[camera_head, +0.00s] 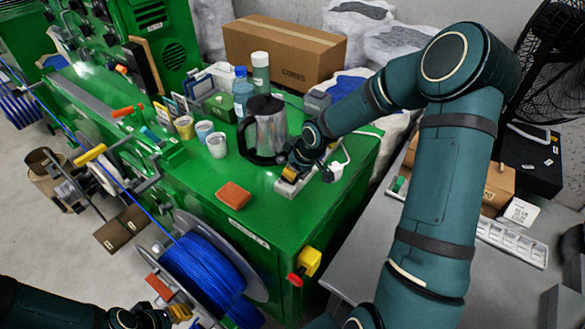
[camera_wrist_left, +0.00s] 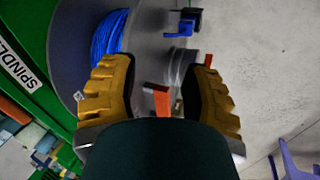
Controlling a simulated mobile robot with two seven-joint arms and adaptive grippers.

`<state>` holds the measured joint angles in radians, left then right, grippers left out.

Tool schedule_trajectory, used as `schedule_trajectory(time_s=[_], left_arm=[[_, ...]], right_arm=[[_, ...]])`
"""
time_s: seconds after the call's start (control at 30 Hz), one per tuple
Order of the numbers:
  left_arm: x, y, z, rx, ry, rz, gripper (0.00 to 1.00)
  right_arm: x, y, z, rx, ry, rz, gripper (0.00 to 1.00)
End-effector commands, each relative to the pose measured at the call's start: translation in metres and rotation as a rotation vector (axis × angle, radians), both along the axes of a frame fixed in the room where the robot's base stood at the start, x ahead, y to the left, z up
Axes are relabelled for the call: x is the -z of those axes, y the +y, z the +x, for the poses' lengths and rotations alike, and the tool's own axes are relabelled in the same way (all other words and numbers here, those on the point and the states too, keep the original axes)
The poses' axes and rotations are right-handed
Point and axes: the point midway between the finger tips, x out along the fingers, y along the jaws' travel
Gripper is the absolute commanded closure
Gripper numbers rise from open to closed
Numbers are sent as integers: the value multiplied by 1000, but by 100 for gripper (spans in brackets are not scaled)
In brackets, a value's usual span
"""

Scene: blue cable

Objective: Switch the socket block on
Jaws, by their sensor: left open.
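The socket block (camera_head: 289,188) is a pale, low block on the green bench top, right of the kettle. My right gripper (camera_head: 290,172) is over it from above and hides much of it. I cannot tell whether the fingers touch it, or see the switch or its state. A white plug (camera_head: 336,169) with a cable is just right of the gripper. My left gripper (camera_wrist_left: 160,98) is open and empty in the left wrist view, beside the spool of blue cable (camera_wrist_left: 108,36). An orange-red part (camera_wrist_left: 162,99) shows between its yellow fingers, and I cannot tell how far beyond them.
A kettle (camera_head: 266,131) stands close left of my right gripper. Several cups (camera_head: 216,145) and bottles (camera_head: 242,92) are behind and left. A brown sponge-like block (camera_head: 233,195) lies in front. A yellow and red button box (camera_head: 306,264) sticks out from the bench's front. The blue cable spool (camera_head: 205,275) hangs low left.

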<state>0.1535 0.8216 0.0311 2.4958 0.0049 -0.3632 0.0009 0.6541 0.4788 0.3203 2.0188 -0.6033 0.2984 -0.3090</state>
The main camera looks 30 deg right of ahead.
Motion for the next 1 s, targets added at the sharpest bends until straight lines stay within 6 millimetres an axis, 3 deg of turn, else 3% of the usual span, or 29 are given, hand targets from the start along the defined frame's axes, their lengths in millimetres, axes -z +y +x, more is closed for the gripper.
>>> schedule_trajectory(time_s=[0.3, 0.53, 1.0], left_arm=[[10, -1, 0, 0, 0, 1, 53], [7, 0, 0, 0, 0, 1, 53], [10, 0, 0, 0, 0, 1, 53]], right_arm=[[12, -3, -8, 0, 1, 0, 100], [9, -3, -7, 0, 0, 0, 100], [6, 3, 7, -1, 0, 0, 100]])
